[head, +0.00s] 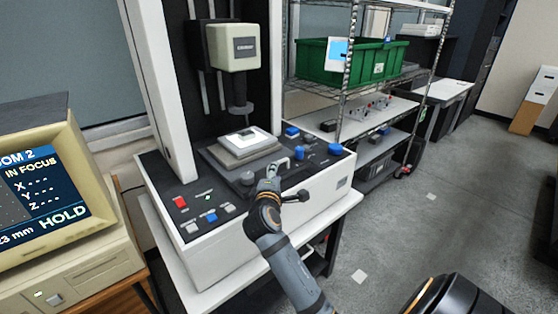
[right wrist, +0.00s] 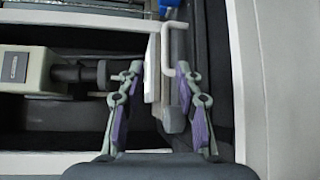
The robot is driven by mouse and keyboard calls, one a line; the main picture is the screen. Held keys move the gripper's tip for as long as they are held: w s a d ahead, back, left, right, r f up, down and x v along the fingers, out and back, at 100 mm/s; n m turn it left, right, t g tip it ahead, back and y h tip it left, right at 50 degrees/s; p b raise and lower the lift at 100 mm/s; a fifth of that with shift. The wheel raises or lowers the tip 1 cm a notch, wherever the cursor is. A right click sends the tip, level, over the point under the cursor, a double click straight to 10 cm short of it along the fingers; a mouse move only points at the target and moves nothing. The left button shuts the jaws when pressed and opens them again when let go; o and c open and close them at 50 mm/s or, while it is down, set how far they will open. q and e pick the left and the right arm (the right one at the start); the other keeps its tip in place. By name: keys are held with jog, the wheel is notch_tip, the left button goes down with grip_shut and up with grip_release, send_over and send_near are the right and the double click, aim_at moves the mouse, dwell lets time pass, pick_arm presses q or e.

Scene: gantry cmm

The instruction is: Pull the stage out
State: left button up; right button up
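The stage (head: 236,155) is a stack of grey plates with a white-edged, light square on top, under the probe head of the measuring machine. A pale handle (head: 281,166) stands out at its front edge. My right gripper (head: 270,174) is at the stage's front, close to the handle. In the right wrist view, my right gripper (right wrist: 160,88) is open, with purple pads on either side of the stage edge (right wrist: 151,85) and the pale handle (right wrist: 167,55). I cannot tell whether a pad touches the handle. My left gripper is not in view.
The probe head (head: 234,47) hangs above the stage, its tip (head: 240,108) close over it. Knobs and coloured buttons (head: 211,217) line the machine's front panel. A monitor reading HOLD (head: 45,200) stands left. A wire shelf with a green bin (head: 315,59) stands right; floor right is free.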

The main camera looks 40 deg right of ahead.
jog(key=shift+x, duration=1.15)
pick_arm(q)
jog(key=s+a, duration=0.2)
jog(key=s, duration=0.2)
pick_arm(e)
jog(key=x, duration=0.2)
jog(key=shift+w+d+f, duration=0.15)
jog(key=shift+d+f, duration=0.15)
jog(key=x, duration=0.2)
jog(key=shift+w+d+f+p, duration=0.2)
jog(key=shift+d+f+p, duration=0.05)
jog(key=shift+p, duration=0.05)
jog(key=shift+x, duration=0.9)
jog(key=shift+w+d, duration=0.1)
jog(key=shift+w, duration=0.15)
jog(key=shift+w+d, duration=0.1)
jog(key=shift+f, duration=0.1)
jog(key=shift+c, duration=0.6)
grip_shut()
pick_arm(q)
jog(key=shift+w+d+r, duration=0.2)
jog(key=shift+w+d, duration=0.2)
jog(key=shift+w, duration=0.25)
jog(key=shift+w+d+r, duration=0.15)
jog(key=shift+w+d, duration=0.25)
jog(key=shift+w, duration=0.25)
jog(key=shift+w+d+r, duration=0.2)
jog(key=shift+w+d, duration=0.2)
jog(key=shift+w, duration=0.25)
